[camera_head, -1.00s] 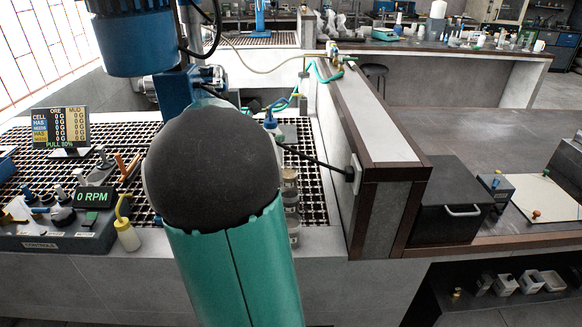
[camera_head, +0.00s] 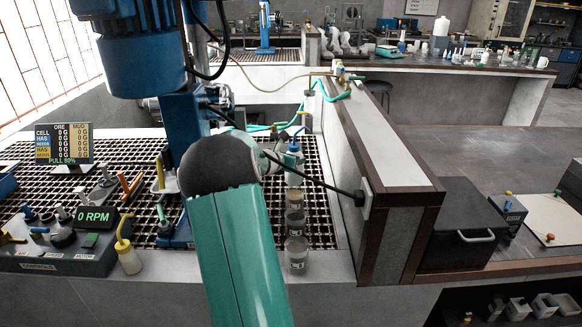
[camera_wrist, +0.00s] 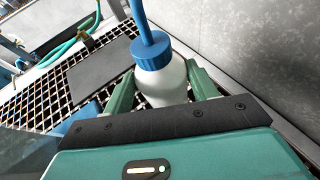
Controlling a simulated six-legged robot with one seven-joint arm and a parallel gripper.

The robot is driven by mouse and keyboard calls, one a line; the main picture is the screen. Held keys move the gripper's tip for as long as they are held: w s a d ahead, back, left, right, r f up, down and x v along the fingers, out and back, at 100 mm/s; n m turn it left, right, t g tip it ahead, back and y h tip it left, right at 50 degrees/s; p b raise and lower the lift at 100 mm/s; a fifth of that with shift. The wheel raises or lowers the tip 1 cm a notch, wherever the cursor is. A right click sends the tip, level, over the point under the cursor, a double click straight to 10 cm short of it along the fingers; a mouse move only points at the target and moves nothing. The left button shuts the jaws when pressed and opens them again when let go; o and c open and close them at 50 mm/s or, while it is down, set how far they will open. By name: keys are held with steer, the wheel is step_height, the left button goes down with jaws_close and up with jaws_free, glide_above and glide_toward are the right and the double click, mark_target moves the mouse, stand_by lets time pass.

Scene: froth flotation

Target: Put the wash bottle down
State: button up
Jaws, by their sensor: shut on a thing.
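The wash bottle (camera_wrist: 164,84) is white with a blue cap and blue spout. It stands between the two green fingers of my gripper (camera_wrist: 160,92) in the wrist view, and the gripper is shut on it. In the head view, the wash bottle (camera_head: 294,161) shows at the end of my arm, roughly upright, over the right part of the grating (camera_head: 320,205). My gripper (camera_head: 276,160) is mostly hidden behind my arm there. I cannot tell whether the bottle's base touches the grating.
Several lidded jars (camera_head: 296,222) stand in a row just in front of the bottle. A low wall (camera_head: 385,150) borders the grating at right. A yellow-spouted bottle (camera_head: 129,258) stands beside the control box (camera_head: 60,250). A flat grey plate (camera_wrist: 98,75) lies by the bottle. A blue machine column (camera_head: 184,125) rises at left.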

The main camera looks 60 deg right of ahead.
steer(key=shift+w+d+f, duration=0.1)
steer(key=shift+d+f, duration=0.05)
steer(key=shift+f, duration=0.75)
steer(key=shift+w+d+f, duration=0.1)
steer(key=shift+d+f, duration=0.05)
steer(key=shift+f, duration=0.75)
steer(key=shift+s, duration=0.1)
steer(key=o, duration=0.7)
steer(key=shift+f, duration=0.15)
steer(key=shift+o, duration=0.2)
steer(key=shift+a+r, duration=0.3)
steer(key=shift+a, duration=0.05)
steer(key=v, duration=1.1)
steer(key=shift+a, duration=0.15)
steer(key=shift+r, duration=0.1)
